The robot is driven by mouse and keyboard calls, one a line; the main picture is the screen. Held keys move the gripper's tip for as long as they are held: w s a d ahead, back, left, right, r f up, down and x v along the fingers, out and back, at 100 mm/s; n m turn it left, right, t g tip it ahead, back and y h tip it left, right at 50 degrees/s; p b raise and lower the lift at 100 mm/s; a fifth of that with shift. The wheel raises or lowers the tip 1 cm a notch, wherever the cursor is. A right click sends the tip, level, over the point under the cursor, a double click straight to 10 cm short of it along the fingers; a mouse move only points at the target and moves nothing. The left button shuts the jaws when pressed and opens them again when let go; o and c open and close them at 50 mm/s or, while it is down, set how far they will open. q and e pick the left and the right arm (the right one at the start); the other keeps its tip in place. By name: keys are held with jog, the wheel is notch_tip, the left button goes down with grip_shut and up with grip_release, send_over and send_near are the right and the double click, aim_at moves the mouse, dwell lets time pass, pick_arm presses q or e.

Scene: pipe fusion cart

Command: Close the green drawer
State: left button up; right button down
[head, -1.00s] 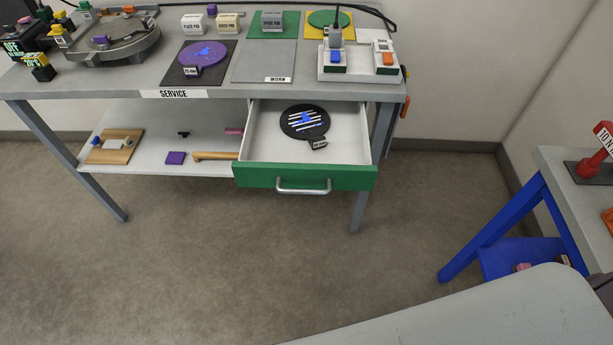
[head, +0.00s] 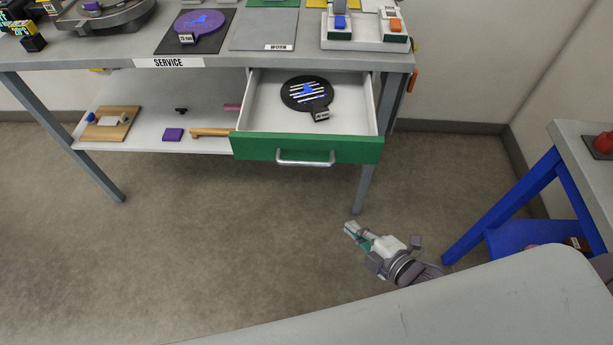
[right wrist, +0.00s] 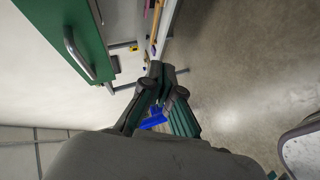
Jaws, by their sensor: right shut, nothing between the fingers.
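The green drawer (head: 343,149) is pulled out from under the service table in the head view. Its silver handle (head: 305,158) is on the front. A black round plate with white and blue stripes (head: 306,93) lies inside it. The green front also shows in the right wrist view (right wrist: 88,25), at the upper left, with the handle (right wrist: 76,52). My right gripper (head: 352,230) is shut and empty, lower than the drawer front and to its right, apart from it. Its fingers show in the right wrist view (right wrist: 163,72). My left gripper is not in view.
The grey service table (head: 120,56) holds mats and a switch box (head: 365,40). Its lower shelf (head: 145,143) carries a wooden board, a purple block and a wooden-handled tool. A blue-legged table (head: 507,205) stands at the right. The floor before the drawer is clear.

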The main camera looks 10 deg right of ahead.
jog(key=s+a+r+n+t+y, duration=0.1)
jog(key=a+r+n+y, duration=0.1)
jog(key=r, duration=0.4)
jog(key=s+a+r+n+y, duration=0.1)
jog(key=a+r+n, duration=0.15)
jog(key=r, duration=0.35)
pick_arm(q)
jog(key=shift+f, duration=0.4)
pick_arm(e)
jog(key=w+d+x, duration=0.1)
jog(key=d+x, duration=0.1)
jog(key=x, duration=1.1)
jog(key=shift+w+d+r+t, duration=0.2)
jog(key=shift+w+t, duration=0.1)
jog(key=shift+w, duration=0.1)
